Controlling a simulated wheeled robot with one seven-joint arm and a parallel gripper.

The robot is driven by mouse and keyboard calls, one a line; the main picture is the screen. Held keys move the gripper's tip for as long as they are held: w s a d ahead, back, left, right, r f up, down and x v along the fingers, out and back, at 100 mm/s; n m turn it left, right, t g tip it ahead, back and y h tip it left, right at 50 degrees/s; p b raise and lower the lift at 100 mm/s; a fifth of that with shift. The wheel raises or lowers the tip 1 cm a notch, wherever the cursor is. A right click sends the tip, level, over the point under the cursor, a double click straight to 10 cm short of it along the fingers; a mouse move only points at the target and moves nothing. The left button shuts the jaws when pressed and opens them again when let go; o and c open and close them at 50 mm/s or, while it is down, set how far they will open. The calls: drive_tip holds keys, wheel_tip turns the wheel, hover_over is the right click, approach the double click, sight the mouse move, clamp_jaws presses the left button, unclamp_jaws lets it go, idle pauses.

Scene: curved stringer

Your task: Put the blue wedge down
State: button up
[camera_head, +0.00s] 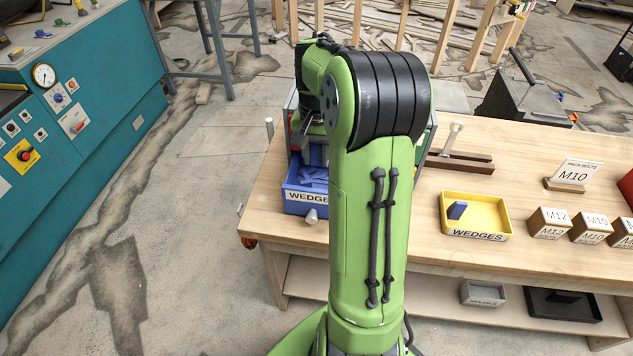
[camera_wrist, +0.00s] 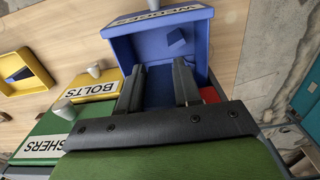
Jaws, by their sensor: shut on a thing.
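My gripper (camera_wrist: 158,68) shows in the wrist view with its two dark fingers reaching into the open blue wedges drawer (camera_wrist: 203,18). It is shut on a blue wedge (camera_wrist: 159,88), whose outline is hard to tell from the blue drawer behind it. Another blue wedge (camera_wrist: 176,40) lies in the drawer beyond the fingertips. The drawer (camera_head: 301,203) also shows in the head view with several blue pieces in it; my arm hides the gripper there. The yellow wedges tray (camera_head: 492,233) stands on the bench with one blue wedge (camera_head: 457,210) inside; this tray also shows in the wrist view (camera_wrist: 40,68).
Yellow bolts (camera_wrist: 93,88) and green washers (camera_wrist: 42,138) drawers sit beside the blue one. The wooden bench (camera_head: 430,251) also holds a clamp (camera_head: 455,155), an M10 sign (camera_head: 575,172) and labelled blocks (camera_head: 549,223). A teal control cabinet (camera_head: 100,90) stands at the left.

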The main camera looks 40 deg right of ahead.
wheel_tip(320, 180, down, 7)
drive_tip(key=b, duration=0.1)
drive_tip(key=shift+r, duration=0.15)
drive_tip(key=o, duration=1)
